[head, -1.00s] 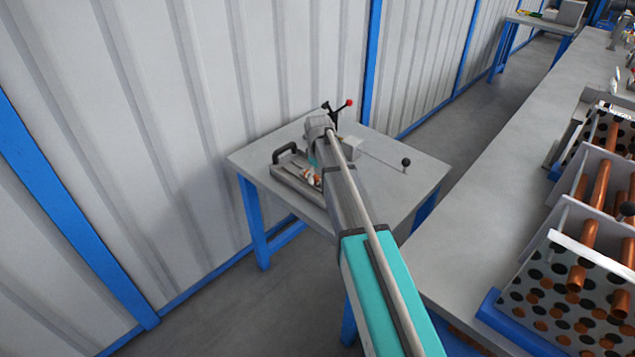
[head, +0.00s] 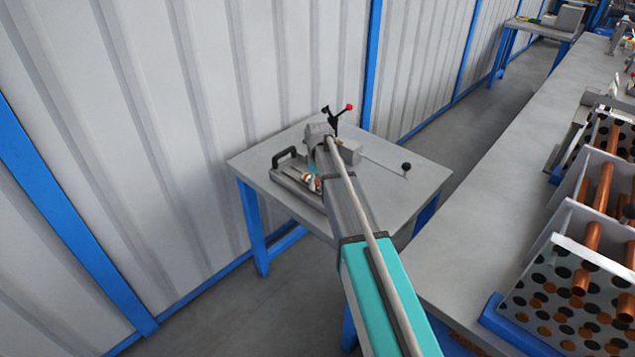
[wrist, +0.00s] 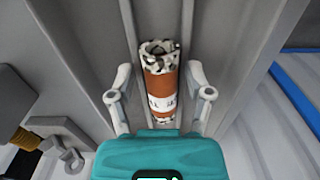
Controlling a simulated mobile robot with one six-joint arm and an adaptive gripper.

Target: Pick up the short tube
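The short tube (wrist: 162,92) is copper-coloured with a white printed label and speckled black-and-white ends. In the wrist view it lies lengthwise in a grey channel, between the two fingers of my gripper (wrist: 159,78). The fingers are spread to either side of it, with a visible gap on each side. How high they are above the tube is hard to tell. In the head view my arm reaches over the small table and hides most of the gripper. Small copper and white parts (head: 311,181) show beside it, too small to make out.
The small grey table (head: 405,215) stands by a corrugated wall and carries a grey fixture with a black handle (head: 285,156), a red-knobbed lever (head: 338,116) and a black-knobbed rod (head: 406,167). A long bench (head: 500,190) with racks of copper tubes is at right.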

